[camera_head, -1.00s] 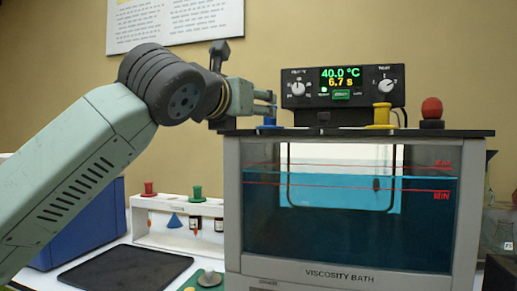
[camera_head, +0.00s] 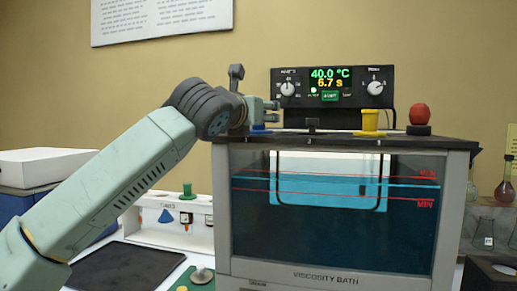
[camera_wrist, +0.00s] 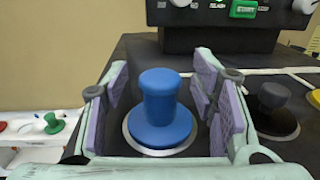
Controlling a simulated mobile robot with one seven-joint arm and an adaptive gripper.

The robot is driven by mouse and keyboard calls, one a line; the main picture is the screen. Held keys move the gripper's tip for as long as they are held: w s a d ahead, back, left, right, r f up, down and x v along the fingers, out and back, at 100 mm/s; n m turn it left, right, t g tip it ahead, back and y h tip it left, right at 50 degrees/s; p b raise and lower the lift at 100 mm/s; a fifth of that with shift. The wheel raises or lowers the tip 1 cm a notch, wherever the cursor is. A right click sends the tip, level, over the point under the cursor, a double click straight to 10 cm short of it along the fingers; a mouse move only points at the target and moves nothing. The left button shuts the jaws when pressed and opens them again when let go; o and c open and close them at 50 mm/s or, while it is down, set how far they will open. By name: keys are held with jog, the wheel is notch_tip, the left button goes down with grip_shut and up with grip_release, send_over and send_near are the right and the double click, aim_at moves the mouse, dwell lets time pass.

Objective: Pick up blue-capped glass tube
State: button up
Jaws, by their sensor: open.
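The blue cap (camera_wrist: 160,108) stands upright in a round, pale-rimmed opening in the dark top of the viscosity bath. The glass tube under it is hidden. In the head view the blue cap (camera_head: 260,128) shows as a small patch at the left end of the bath top. My gripper (camera_wrist: 160,100) is open, with its purple-padded fingers on either side of the cap and apart from it. In the head view my gripper (camera_head: 272,111) is at the left end of the bath top.
The viscosity bath (camera_head: 330,274) has a control box (camera_head: 333,90) behind its top. A black plug (camera_wrist: 273,108), a yellow cap (camera_head: 370,121) and a red bulb (camera_head: 418,114) stand to the right. A white rack (camera_head: 150,228), black tray (camera_head: 125,270) and glass flasks (camera_head: 505,185) are at the sides.

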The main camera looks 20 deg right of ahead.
grip_shut()
dwell(0.6)
